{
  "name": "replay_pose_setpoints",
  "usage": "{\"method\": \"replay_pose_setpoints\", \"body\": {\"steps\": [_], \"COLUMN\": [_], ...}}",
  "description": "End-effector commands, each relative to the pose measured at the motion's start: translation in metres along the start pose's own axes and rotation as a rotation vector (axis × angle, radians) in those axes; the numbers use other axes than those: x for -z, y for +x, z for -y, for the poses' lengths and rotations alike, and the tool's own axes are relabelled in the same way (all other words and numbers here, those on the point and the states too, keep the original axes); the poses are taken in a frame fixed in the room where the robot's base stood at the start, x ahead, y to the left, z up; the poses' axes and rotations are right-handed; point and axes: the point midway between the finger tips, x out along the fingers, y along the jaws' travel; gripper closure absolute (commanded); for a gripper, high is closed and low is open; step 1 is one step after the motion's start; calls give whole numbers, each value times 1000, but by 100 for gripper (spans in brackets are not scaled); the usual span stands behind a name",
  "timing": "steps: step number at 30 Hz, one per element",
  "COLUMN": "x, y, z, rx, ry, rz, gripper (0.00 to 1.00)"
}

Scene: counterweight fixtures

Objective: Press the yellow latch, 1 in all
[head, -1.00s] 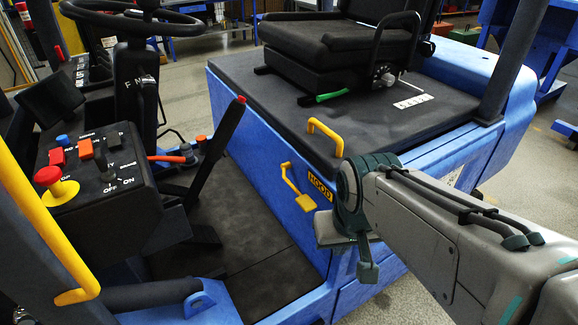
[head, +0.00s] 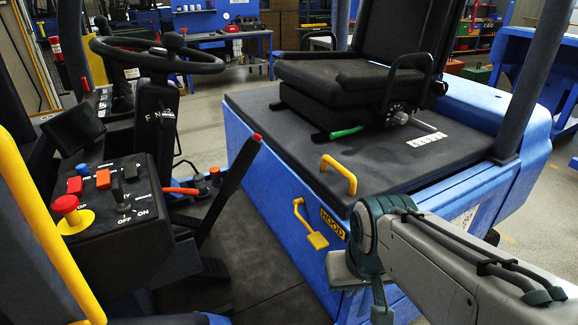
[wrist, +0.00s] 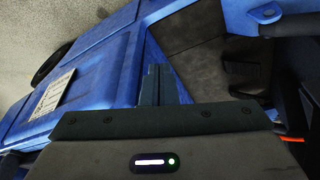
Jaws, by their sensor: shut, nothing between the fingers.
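The yellow latch (head: 312,228) is on the blue side panel below the deck edge in the head view, just left of the HOOD label (head: 332,223). It has an upright bar and a flat pad at its lower end. My gripper's fingers (wrist: 153,84) are together and empty in the wrist view, in front of the blue side and dark floor. In the head view my wrist is right of and below the latch, with a visible gap in the picture. The latch cannot be made out in the wrist view.
A yellow handle (head: 338,172) stands on the black deck above the latch. The seat (head: 352,85) is behind it. A black lever with a red tip (head: 230,180) rises left of the latch. The control console (head: 115,205) and steering wheel (head: 157,55) are farther left.

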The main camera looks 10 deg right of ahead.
Motion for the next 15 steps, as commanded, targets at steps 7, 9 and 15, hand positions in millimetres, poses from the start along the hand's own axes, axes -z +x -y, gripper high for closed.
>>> {"method": "replay_pose_setpoints", "body": {"steps": [7, 9, 15], "x": [31, 45, 85], "y": [-8, -11, -16], "z": [1, 1, 2], "rx": [13, 21, 48], "ry": [-232, -340, -657], "rz": [31, 44, 77], "gripper": [100, 100, 100]}}
